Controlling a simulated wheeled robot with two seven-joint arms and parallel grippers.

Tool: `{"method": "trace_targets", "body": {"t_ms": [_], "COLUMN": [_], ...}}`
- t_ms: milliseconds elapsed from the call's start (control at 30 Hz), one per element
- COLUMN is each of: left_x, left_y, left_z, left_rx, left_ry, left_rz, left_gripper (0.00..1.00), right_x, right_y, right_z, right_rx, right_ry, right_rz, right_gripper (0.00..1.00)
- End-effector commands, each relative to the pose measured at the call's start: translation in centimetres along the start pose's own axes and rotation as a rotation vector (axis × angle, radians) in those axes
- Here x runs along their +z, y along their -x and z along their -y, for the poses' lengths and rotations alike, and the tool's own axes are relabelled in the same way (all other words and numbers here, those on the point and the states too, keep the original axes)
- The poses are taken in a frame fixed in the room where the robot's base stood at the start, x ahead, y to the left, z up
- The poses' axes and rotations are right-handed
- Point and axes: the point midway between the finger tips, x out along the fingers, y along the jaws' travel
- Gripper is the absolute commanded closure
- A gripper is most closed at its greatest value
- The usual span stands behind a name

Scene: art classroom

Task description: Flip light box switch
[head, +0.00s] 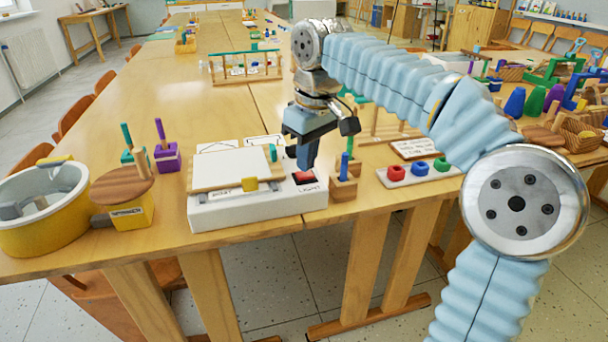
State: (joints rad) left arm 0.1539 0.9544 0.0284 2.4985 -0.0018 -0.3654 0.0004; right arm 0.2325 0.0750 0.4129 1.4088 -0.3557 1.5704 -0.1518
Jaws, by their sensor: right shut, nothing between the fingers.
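The light box (258,212) is a white box near the table's front edge, with a pale panel (228,169) on top and a yellow block at its front. Its red switch (303,177) sits on the right part of the top, by the label "LIGHT". My right gripper (306,165) points down just above and behind the switch, fingers shut and empty. I cannot tell whether the fingertips touch the switch. Which way the switch is set is not clear. My left gripper is not in view.
A wooden holder with a blue peg (343,186) stands close to the box's right side. A tray with coloured knobs (420,172) lies further right. Left are a lidded yellow tin (128,213), a purple block (167,157) and a large yellow-white tub (44,232).

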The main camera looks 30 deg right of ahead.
Motion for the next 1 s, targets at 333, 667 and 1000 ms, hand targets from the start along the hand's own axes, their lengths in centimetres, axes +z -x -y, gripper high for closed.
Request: {"method": "trace_targets", "body": {"t_ms": [333,667,1000], "left_x": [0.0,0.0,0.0], "left_y": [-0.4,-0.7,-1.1], "left_z": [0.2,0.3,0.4], "left_rx": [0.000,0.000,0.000], "left_ry": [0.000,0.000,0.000], "left_rz": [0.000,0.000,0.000], "left_gripper": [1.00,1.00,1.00], "right_x": [0.1,0.2,0.2], "right_y": [-0.6,-1.1,-1.6], "right_z": [0.0,0.0,0.0], "right_rx": [0.000,0.000,0.000], "right_ry": [0.000,0.000,0.000], "right_rz": [0.000,0.000,0.001], "right_gripper": [1.00,1.00,1.00]}}
